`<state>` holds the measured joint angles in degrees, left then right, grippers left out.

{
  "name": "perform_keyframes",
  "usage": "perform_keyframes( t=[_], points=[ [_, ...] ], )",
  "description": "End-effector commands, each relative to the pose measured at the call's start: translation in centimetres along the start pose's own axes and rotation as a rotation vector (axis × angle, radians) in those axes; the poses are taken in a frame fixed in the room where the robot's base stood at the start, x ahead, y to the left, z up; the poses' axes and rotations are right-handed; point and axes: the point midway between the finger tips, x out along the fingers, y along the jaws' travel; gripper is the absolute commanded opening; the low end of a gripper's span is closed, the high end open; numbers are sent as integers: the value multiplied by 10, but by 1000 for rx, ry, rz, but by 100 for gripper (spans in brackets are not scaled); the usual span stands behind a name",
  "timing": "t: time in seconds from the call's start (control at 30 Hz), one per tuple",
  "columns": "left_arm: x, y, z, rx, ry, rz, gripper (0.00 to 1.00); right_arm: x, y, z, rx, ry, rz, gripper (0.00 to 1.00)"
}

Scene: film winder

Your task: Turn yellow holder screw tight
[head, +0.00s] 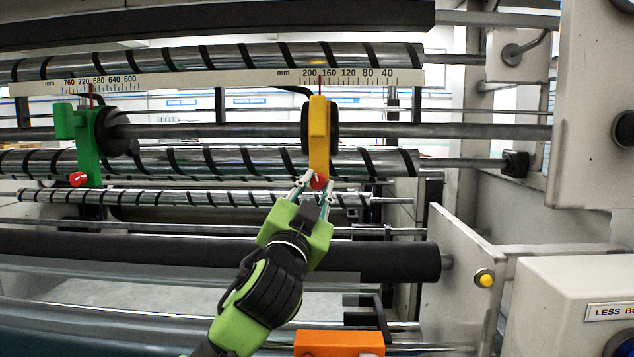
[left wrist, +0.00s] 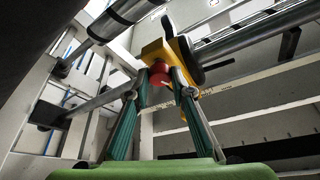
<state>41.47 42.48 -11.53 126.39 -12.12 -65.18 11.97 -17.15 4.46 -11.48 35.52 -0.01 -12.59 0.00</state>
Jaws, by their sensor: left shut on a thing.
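The yellow holder (head: 319,135) sits on the shaft below the ruler, with its pointer near the 180 region of the scale. Its red screw (head: 318,181) is at the holder's bottom end. My left gripper (head: 317,184) reaches up from below and is shut on the red screw. In the left wrist view the red screw (left wrist: 160,73) sits between the two fingertips, with the yellow holder (left wrist: 158,50) just behind it. The fingers hide the sides of the screw. My right gripper is not in view.
A green holder (head: 88,145) with its own red screw (head: 78,179) stands at the left on the same shaft. Striped rollers (head: 215,160) and a dark roller (head: 380,260) run across. An orange block (head: 339,344) is at the bottom. A panel with a yellow button (head: 484,279) stands right.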

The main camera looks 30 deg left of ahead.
Motion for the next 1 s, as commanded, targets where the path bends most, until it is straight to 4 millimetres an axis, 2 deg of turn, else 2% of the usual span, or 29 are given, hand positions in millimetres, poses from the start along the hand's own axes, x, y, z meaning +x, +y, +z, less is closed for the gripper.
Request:
perform_keyframes(
  t=[0.03, 0.37, 1.0],
  points=[
    [2, -3, -2, 46, -5, 19, 0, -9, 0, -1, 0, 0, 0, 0],
    [2, -6, -4, 338, -4, 140, 0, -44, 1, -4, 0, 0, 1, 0],
    [3, -9, -7, 897, -2, 373, 0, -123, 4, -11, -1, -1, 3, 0]
  ],
)
